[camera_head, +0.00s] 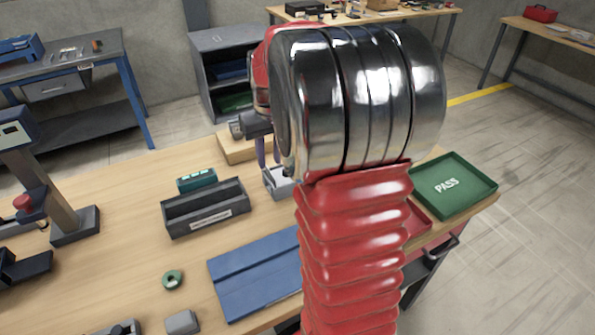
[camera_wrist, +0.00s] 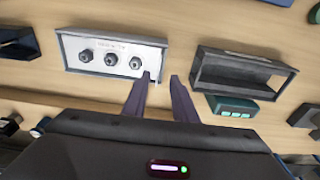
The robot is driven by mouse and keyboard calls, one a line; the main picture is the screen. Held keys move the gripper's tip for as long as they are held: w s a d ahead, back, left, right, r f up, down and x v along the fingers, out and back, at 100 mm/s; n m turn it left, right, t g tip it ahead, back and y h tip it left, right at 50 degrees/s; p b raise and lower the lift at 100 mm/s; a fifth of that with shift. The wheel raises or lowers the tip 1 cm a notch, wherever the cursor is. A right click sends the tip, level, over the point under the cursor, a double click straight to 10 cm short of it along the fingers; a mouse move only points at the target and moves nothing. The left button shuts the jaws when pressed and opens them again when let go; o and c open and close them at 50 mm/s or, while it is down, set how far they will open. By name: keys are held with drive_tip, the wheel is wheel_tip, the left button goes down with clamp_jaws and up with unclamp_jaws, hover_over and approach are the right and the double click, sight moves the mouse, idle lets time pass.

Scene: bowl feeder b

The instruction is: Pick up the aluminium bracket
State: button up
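I cannot clearly make out an aluminium bracket in either view. A grey open-topped tray (camera_wrist: 66,52) with a pale inside holds three dark, round-headed parts (camera_wrist: 110,58) in a row. Part of this tray (camera_head: 277,182) shows in the head view beside my arm. My gripper (camera_wrist: 161,77) is open, with two dark purple-grey fingers and nothing visible between them. Its left fingertip overlaps the tray's near right corner in the wrist view; I cannot tell whether they touch. In the head view my arm hides most of the gripper and the area to its right.
A dark divided bin (camera_head: 205,212) stands left of the tray in the head view, with a teal device (camera_head: 197,180) behind it. A blue mat (camera_head: 255,275), a green ring (camera_head: 173,280) and a grey block (camera_head: 182,322) lie nearer. A green PASS tray (camera_head: 487,187) is at right.

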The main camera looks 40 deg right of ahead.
drive_tip(key=shift+w+d+f, duration=0.1)
drive_tip(key=shift+f, duration=1.2)
drive_tip(key=shift+w+d+f, duration=0.1)
drive_tip(key=shift+f, duration=1.2)
clamp_jaws()
